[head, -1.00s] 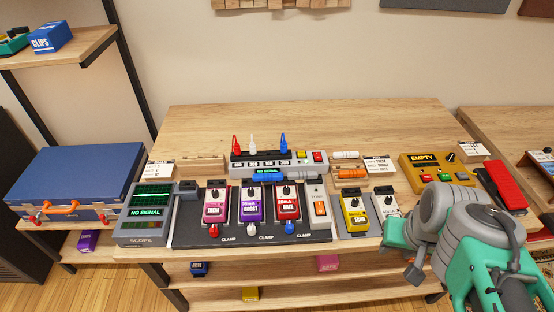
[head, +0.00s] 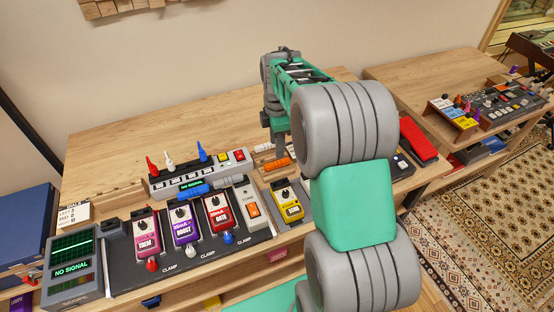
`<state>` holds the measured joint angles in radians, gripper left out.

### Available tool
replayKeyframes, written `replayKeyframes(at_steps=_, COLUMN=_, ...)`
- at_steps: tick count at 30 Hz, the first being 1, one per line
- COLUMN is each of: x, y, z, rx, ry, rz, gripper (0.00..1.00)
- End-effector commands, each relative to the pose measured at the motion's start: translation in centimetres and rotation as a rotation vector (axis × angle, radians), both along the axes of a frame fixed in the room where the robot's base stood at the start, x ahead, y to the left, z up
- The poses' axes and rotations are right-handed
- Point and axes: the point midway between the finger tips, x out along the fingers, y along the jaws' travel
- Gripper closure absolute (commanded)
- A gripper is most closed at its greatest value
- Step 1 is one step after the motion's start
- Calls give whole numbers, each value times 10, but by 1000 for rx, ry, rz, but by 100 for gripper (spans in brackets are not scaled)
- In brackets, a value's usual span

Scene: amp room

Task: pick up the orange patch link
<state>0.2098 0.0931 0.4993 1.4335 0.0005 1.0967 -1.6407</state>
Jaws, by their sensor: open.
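The orange patch link (head: 279,164) is a short orange cylinder in a small wooden holder on the bench, right of the power strip. A white link (head: 264,147) lies just behind it. My gripper (head: 272,136) hangs from the raised arm, pointing down, just above and behind the orange link in the head view. Its jaws are open and hold nothing visible. The fingertips are small and dark here, so the exact gap to the link cannot be told. The right end of the holder is hidden by my arm.
A power strip (head: 203,172) with red, white and blue plugs stands left of the link. A pedal board (head: 190,262) and a yellow pedal (head: 288,203) are in front. A red pedal (head: 418,139) stands to the right. The bench's back left is clear.

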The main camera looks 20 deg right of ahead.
Motion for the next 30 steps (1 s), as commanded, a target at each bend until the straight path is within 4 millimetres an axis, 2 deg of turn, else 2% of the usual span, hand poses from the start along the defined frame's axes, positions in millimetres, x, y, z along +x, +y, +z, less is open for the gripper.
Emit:
replayKeyframes(at_steps=2, x=9, y=-10, z=-9, rx=3, ry=19, rz=92, gripper=56)
replayKeyframes(at_steps=5, x=12, y=-15, z=-20, rx=5, ry=25, rz=141, gripper=56)
replayKeyframes(at_steps=18, x=13, y=-19, z=-85, rx=4, ry=21, rz=137, gripper=56)
replayKeyframes(at_steps=26, x=13, y=-19, z=-90, rx=3, ry=19, rz=137, gripper=57)
replayKeyframes(at_steps=30, x=13, y=-18, z=-90, rx=3, ry=19, rz=137, gripper=69)
